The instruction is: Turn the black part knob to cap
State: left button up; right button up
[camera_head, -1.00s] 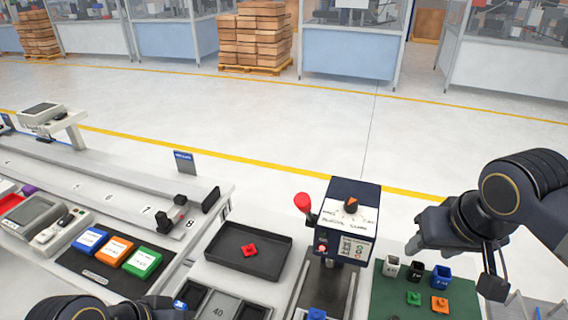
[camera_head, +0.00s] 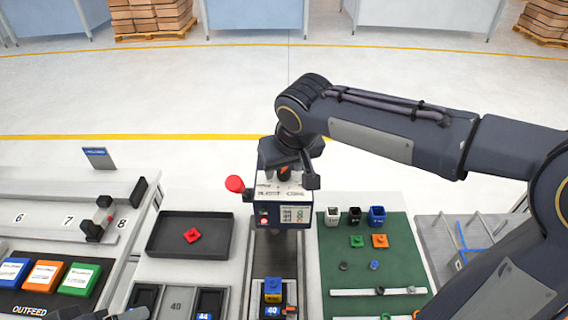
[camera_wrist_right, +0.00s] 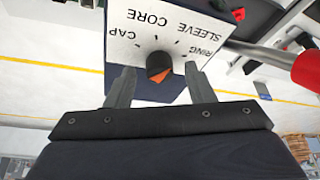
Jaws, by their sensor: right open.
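The part knob is dark with an orange face (camera_wrist_right: 160,70). It sits on the white label plate (camera_wrist_right: 150,32) of the machine, marked CAP, CORE, SLEEVE and RING. The plate appears upside down in the right wrist view, and I cannot tell which word the knob points to. My right gripper (camera_wrist_right: 158,76) is open, with one finger on each side of the knob and gaps showing. In the head view my right gripper (camera_head: 290,172) is over the top of the machine (camera_head: 284,214) and mostly covers the knob. My left gripper cannot be made out clearly at the bottom edge.
A red ball lever (camera_head: 235,184) sticks out left of the machine. A black tray (camera_head: 160,236) with a red part (camera_head: 193,236) is to the left. A green mat (camera_head: 400,262) with small cups and parts is to the right.

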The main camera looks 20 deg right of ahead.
jog(key=shift+f, duration=0.1)
jog(key=c, duration=1)
